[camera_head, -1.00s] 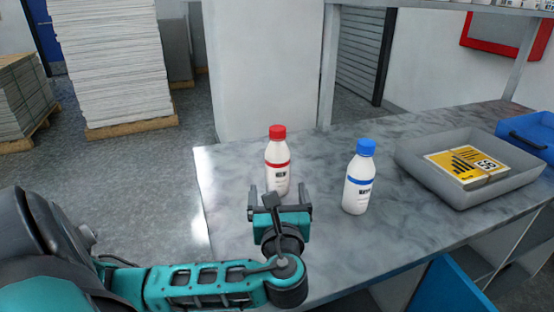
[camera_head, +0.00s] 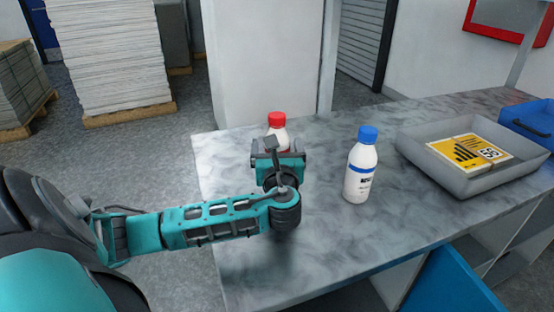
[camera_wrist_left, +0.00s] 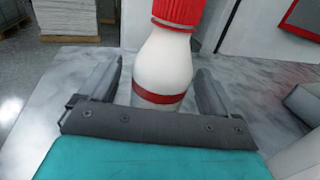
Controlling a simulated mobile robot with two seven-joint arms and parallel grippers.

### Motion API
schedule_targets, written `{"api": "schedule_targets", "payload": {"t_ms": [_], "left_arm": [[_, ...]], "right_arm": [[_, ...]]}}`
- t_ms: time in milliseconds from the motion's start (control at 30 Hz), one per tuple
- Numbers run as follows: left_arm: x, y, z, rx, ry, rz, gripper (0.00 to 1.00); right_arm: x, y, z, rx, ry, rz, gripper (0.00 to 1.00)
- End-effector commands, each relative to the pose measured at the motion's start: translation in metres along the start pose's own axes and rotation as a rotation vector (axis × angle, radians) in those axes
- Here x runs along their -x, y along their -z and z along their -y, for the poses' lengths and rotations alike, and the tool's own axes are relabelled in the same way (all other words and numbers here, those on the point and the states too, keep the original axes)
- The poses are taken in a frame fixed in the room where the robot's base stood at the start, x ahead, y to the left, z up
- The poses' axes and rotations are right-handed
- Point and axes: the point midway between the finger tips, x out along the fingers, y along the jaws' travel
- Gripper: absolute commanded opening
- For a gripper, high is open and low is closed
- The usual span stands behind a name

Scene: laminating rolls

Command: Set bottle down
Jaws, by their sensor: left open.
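A white bottle with a red cap (camera_head: 277,120) and red band stands upright on the grey table (camera_head: 320,235). My left gripper (camera_head: 277,157) is open in front of it and hides its lower part in the head view. In the left wrist view the red-capped bottle (camera_wrist_left: 165,68) is between the two open fingers, with a gap visible on each side. A second white bottle with a blue cap (camera_head: 361,170) and blue band stands upright to the right, apart from my gripper. My right gripper is not in view.
A grey tray (camera_head: 410,150) holding a yellow and black pack (camera_head: 470,150) stands at the right. A blue crate (camera_head: 530,122) is at the far right edge. Paper stacks (camera_head: 105,60) stand on pallets behind. The table between the bottles is clear.

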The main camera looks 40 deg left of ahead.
Motion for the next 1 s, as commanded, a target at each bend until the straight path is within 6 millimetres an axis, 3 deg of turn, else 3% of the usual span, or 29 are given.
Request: {"api": "schedule_targets", "payload": {"t_ms": [200, 467, 1000], "left_arm": [[-0.025, 0.000, 0.001, -0.002, 0.001, 0.000, 0.91], [-0.027, 0.000, 0.001, -0.002, 0.002, -0.001, 0.90], [-0.026, 0.000, 0.001, -0.002, 0.002, -0.001, 0.39]], "right_arm": [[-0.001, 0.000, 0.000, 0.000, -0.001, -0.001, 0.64], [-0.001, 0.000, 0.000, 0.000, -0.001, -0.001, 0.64], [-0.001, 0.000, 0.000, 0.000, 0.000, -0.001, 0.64]]}}
